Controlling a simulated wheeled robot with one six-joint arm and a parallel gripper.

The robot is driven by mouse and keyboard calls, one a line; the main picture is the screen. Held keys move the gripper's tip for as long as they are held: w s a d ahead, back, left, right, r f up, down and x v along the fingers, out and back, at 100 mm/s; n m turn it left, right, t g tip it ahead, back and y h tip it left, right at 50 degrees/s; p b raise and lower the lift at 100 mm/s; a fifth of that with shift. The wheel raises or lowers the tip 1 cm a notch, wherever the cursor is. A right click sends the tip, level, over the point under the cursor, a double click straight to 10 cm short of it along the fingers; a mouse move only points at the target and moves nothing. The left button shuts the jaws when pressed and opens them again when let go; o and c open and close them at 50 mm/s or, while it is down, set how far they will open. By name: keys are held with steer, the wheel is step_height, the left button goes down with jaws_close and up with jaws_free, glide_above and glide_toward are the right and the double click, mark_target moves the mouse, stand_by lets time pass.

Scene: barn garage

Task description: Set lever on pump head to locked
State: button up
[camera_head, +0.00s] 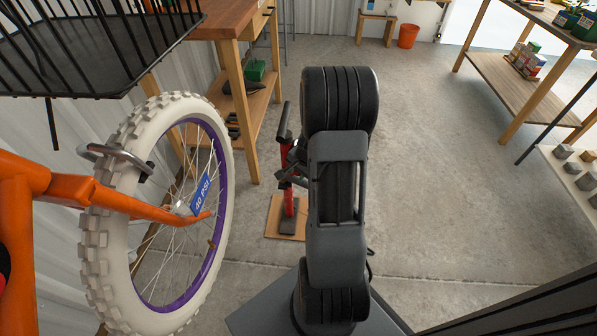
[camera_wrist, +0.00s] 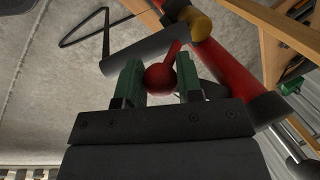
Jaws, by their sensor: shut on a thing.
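In the wrist view, the green fingers of my gripper (camera_wrist: 160,72) are on either side of a round red knob (camera_wrist: 160,80) and shut on it. The knob is the end of a thin red lever (camera_wrist: 174,50), which runs up and right to the pump head beside a brass-coloured part (camera_wrist: 200,27). A dark cylinder (camera_wrist: 147,52) crosses behind the fingertips. The red pump body (camera_wrist: 245,91) slants to the lower right. In the head view, the red pump (camera_head: 289,203) stands upright on a board, with a black handle (camera_head: 284,120); my arm hides its right side and my gripper.
An orange bicycle's white-tyred wheel (camera_head: 112,195) stands close at left, with a blue "40 PSI" tag (camera_head: 202,195) and a black basket (camera_head: 95,60) above. A wooden workbench (camera_head: 228,22) is behind the pump. Open concrete floor lies to the right, before shelving (camera_head: 515,80).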

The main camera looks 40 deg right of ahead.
steer(key=shift+c, duration=1.4)
steer(key=f+b, duration=0.1)
steer(key=b, duration=0.2)
steer(key=shift+d+t, duration=0.15)
steer(key=shift+t, duration=0.15)
steer(key=b, duration=0.4)
steer(key=shift+s+f+t+y, duration=0.2)
steer(key=shift+f+t+y, duration=0.1)
steer(key=shift+t, duration=0.1)
steer(key=shift+s+d+r+t+b, duration=0.15)
steer(key=shift+t+b, duration=0.25)
steer(key=shift+b, duration=0.85)
steer(key=shift+r+y, duration=0.1)
steer(key=shift+y, duration=0.2)
steer(key=shift+r, duration=0.1)
steer(key=o, duration=0.9)
steer(key=shift+o, duration=0.2)
steer(key=shift+r, duration=0.1)
steer(key=p+v, duration=0.6)
steer(key=v, duration=0.7)
steer(key=shift+s+r, duration=0.2)
steer(key=shift+s, duration=0.1)
